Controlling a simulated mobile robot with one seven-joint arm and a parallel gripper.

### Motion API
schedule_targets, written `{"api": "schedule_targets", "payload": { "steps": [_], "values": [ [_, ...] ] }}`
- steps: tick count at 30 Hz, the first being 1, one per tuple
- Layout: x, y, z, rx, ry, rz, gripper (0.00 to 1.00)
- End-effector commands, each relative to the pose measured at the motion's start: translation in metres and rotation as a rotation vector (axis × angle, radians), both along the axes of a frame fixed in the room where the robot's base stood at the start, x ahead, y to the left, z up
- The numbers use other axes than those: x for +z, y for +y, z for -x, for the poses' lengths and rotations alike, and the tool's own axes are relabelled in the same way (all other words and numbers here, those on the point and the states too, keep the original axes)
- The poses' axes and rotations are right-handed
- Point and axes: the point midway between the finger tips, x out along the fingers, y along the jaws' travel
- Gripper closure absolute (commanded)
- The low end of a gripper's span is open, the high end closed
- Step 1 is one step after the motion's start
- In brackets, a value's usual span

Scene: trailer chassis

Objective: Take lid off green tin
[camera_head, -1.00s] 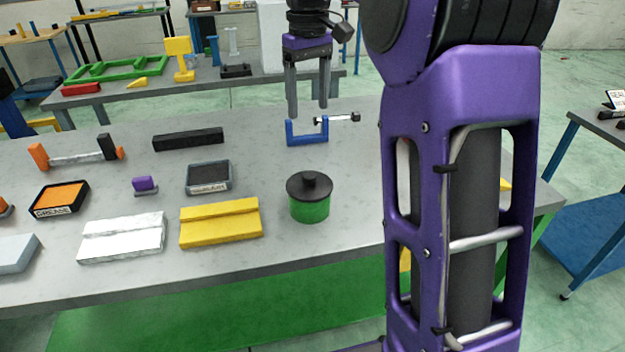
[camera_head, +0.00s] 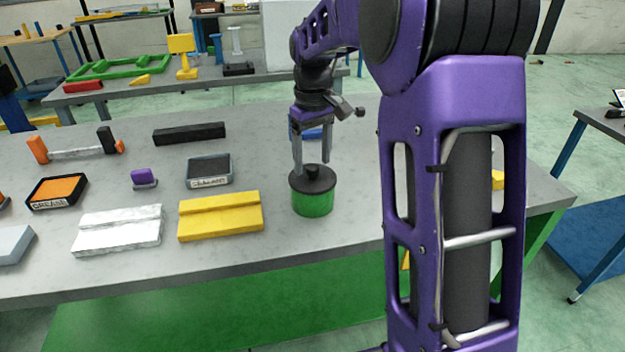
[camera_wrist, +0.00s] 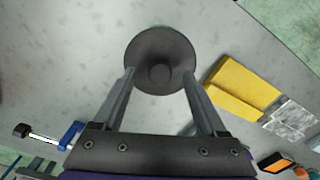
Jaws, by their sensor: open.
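The green tin (camera_head: 313,205) stands upright on the grey table, with its black lid (camera_head: 300,184) on top and a round knob (camera_head: 312,172) at the lid's middle. My gripper (camera_head: 312,168) is open and points down just above the lid, its fingers on either side of the knob in the head view. In the wrist view the lid (camera_wrist: 148,50) and knob (camera_wrist: 159,74) lie ahead between the two fingers (camera_wrist: 158,75). Whether the fingertips touch the lid I cannot tell.
A yellow block (camera_head: 220,217) lies left of the tin, with a silver block (camera_head: 117,231) beyond it. A labelled black-topped box (camera_head: 209,171) is behind the yellow block. A blue clamp (camera_head: 312,133) is partly hidden behind my gripper. The table is clear in front of the tin.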

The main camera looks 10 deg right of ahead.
Motion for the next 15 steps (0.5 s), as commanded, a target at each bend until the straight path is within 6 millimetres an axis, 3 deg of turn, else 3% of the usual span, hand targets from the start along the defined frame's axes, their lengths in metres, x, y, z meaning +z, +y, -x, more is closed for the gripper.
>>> {"api": "schedule_targets", "payload": {
  "steps": [3, 10, 15],
  "values": [
    [-0.0106, 0.0001, 0.0, 0.0, -0.001, 0.0, 0.26],
    [-0.0113, 0.0002, -0.0001, 0.0, -0.001, 0.0, 0.26],
    [-0.0111, 0.0001, 0.0, 0.0, -0.001, 0.0, 0.54]
  ]
}}
